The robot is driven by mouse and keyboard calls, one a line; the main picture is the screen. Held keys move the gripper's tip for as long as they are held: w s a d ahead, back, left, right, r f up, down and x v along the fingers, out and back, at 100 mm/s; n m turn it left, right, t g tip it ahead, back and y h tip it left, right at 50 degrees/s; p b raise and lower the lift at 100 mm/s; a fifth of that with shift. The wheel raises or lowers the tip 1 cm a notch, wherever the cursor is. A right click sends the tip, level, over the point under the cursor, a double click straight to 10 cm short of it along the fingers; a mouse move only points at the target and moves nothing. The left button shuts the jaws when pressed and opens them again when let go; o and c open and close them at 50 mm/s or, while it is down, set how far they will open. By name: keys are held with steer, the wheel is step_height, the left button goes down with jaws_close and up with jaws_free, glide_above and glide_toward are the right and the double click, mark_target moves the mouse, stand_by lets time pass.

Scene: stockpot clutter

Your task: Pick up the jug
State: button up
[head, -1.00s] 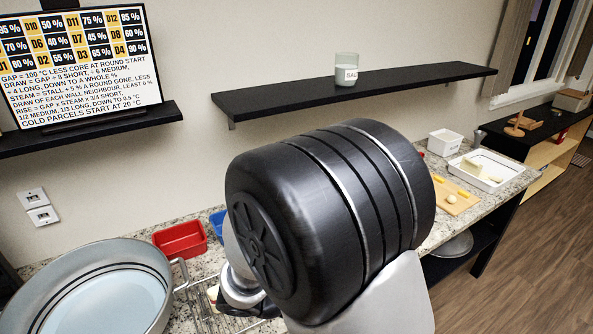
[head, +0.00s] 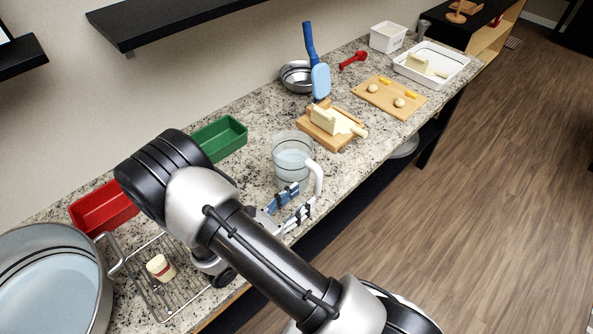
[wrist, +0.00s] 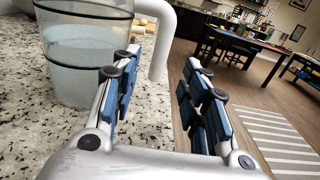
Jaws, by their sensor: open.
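The jug (head: 290,165) is a clear vessel with pale liquid in it and a white handle (head: 319,178). It stands upright near the front edge of the counter. My gripper (head: 304,195) is open and empty, low beside the jug on its handle side. In the wrist view the jug (wrist: 85,65) is at the left, its top cut off. Its handle (wrist: 160,50) shows between the spread fingertips. I cannot tell whether the handle lies within the jaws or just beyond them.
A cutting board (head: 317,135) with pale blocks lies behind the jug. A green bin (head: 222,138) and a red bin (head: 100,210) stand left along the counter. A large pot (head: 50,285) and a wire rack (head: 175,290) are at lower left. Open floor lies to the right.

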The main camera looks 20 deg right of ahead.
mark_target(315, 187)
steer(key=shift+w+d+f, duration=0.15)
steer(key=shift+d+f, duration=0.05)
steer(key=shift+d, duration=0.5)
steer(key=b+x, duration=0.1)
steer(key=x, duration=0.5)
steer(key=shift+w+d, duration=0.1)
jaws_close()
steer(key=shift+r, duration=0.1)
stand_by(0.4)
